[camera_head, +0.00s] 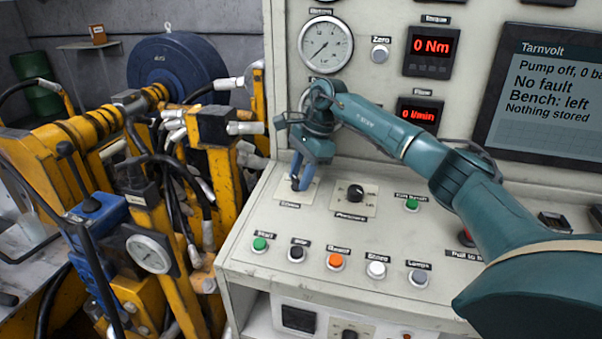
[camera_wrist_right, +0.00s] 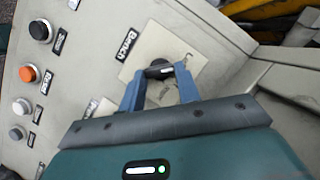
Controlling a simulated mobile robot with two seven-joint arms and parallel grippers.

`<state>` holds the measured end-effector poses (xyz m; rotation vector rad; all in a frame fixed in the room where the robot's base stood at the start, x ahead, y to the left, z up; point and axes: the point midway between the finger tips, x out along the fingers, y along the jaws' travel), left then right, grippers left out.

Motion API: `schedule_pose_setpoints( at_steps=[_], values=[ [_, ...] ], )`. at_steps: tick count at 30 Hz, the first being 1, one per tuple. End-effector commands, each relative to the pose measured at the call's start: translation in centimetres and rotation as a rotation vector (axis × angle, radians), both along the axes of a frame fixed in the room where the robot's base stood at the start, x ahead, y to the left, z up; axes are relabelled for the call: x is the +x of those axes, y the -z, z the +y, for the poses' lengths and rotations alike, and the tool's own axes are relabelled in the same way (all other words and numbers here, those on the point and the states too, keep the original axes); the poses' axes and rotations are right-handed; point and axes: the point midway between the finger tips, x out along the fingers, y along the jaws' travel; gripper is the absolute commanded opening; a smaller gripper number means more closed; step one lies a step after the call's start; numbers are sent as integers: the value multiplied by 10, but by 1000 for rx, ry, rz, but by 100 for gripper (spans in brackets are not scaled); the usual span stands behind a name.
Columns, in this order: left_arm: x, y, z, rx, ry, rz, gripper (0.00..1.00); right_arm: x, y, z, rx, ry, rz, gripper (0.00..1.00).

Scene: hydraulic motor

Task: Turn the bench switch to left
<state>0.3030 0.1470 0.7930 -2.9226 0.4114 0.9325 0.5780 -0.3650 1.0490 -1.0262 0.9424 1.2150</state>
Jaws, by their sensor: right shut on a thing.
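The bench switch is a dark knob (camera_wrist_right: 159,71) on a pale square plate, with a "Bench" label beside it in the right wrist view. In the head view its plate (camera_head: 308,190) lies at the left end of the sloping panel, and the fingers mostly hide the knob. My right gripper (camera_head: 298,182) points down at the switch, its blue fingers shut on the knob; it also shows in the right wrist view (camera_wrist_right: 159,84). The screen (camera_head: 548,95) reads "Bench: left", "No fault" and "Nothing stored". My left gripper is not in view.
The pressure knob (camera_head: 355,192) sits just right of the switch. A row of push buttons, including a green one (camera_head: 260,243) and an orange one (camera_head: 336,261), lies nearer. A gauge (camera_head: 326,44) is on the upright panel. Yellow machinery (camera_head: 232,190) stands close on the left.

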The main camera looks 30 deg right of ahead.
Motion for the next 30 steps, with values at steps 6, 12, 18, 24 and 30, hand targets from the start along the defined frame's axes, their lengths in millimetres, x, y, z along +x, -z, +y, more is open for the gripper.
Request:
schedule_pose_setpoints(
  at_steps=[6, 12, 18, 24, 30],
  values=[
    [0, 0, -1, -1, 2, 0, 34, 0, -1, 1, 1, -3, -2, 42],
    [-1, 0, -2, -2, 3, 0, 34, 0, 0, 0, 0, -1, -1, 55],
    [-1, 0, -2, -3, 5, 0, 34, 0, -1, 0, 0, 0, -1, 55],
    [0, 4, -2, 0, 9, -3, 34, -2, -22, -7, 0, 2, -6, 55],
    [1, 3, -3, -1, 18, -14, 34, -6, -55, -15, 1, 0, -5, 55]
  ],
)
